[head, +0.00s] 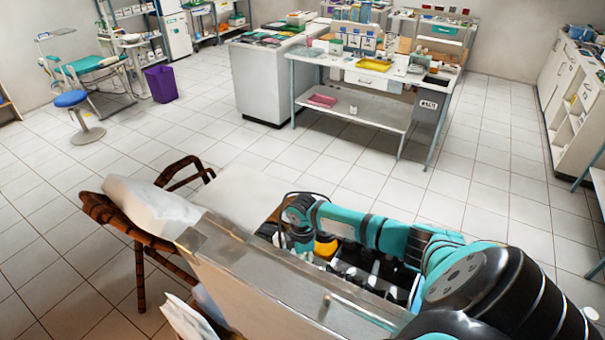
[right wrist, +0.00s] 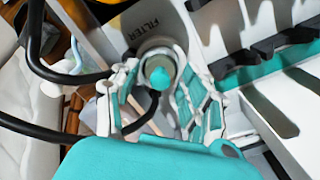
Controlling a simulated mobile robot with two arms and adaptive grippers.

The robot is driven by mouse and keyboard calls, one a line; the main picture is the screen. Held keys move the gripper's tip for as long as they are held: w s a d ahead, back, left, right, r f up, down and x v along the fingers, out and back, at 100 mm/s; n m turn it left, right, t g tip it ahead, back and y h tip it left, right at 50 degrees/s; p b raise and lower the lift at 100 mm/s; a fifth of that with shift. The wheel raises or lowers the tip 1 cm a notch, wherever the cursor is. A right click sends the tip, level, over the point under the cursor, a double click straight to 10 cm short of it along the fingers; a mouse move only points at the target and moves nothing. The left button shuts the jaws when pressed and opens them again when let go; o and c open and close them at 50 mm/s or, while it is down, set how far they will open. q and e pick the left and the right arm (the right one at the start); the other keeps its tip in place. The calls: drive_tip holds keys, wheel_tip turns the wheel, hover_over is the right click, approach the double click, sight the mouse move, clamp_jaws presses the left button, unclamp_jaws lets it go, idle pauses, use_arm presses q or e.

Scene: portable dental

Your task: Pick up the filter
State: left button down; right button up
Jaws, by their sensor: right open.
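The filter (right wrist: 160,66) shows in the right wrist view as a pale, round-rimmed cylinder with a teal tip in its middle. It is at a grey surface lettered "FILTER" (right wrist: 141,25). My right gripper (right wrist: 160,98) is open, with one teal-and-white finger on each side of the filter. I cannot tell whether the fingers touch it. In the head view my right arm reaches in from the right, with its gripper (head: 297,222) low over the open case (head: 235,262). The filter cannot be made out there. My left gripper is not in view.
Black cables (right wrist: 60,75) loop close to the gripper's left finger. Slotted black holders (right wrist: 268,50) stand to the right. In the head view, an orange round part (head: 325,247) lies beside the gripper. A brown wooden chair (head: 135,225) stands left of the case.

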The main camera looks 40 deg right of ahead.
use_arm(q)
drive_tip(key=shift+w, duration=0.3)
use_arm(e)
clamp_jaws()
drive_tip(key=shift+r, duration=0.1)
